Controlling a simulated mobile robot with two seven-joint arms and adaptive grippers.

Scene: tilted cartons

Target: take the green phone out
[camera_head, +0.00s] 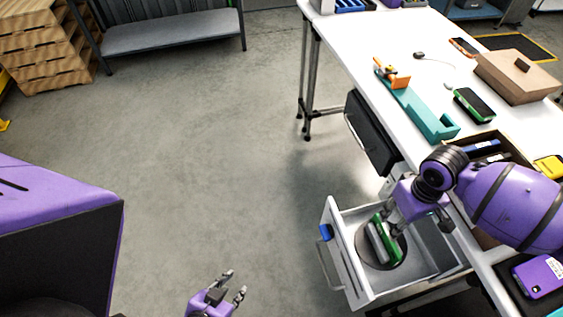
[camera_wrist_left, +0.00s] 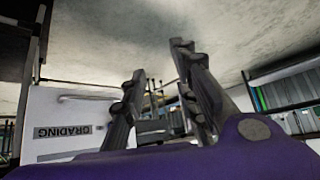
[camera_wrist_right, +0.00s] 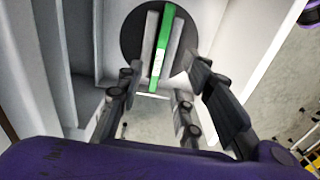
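A green phone (camera_head: 377,243) stands on edge between pale slabs on a dark round base (camera_head: 362,258) inside the open drawer (camera_head: 343,262). In the right wrist view the green phone (camera_wrist_right: 161,50) shows as a narrow green strip, beyond the fingertips. My right gripper (camera_wrist_right: 160,85) is open, with its fingers apart and nothing between them. In the head view my right gripper (camera_head: 392,222) reaches down into the drawer and partly covers the phone's surroundings; contact cannot be told. My left gripper (camera_head: 234,284) is open and empty over the floor; its fingers show in the left wrist view (camera_wrist_left: 160,62).
Another green-cased phone (camera_head: 474,104) lies on the white table (camera_head: 385,40). A teal holder (camera_head: 430,115), a brown box (camera_head: 518,78) and a purple phone (camera_head: 540,276) are also there. The drawer walls surround my right gripper closely.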

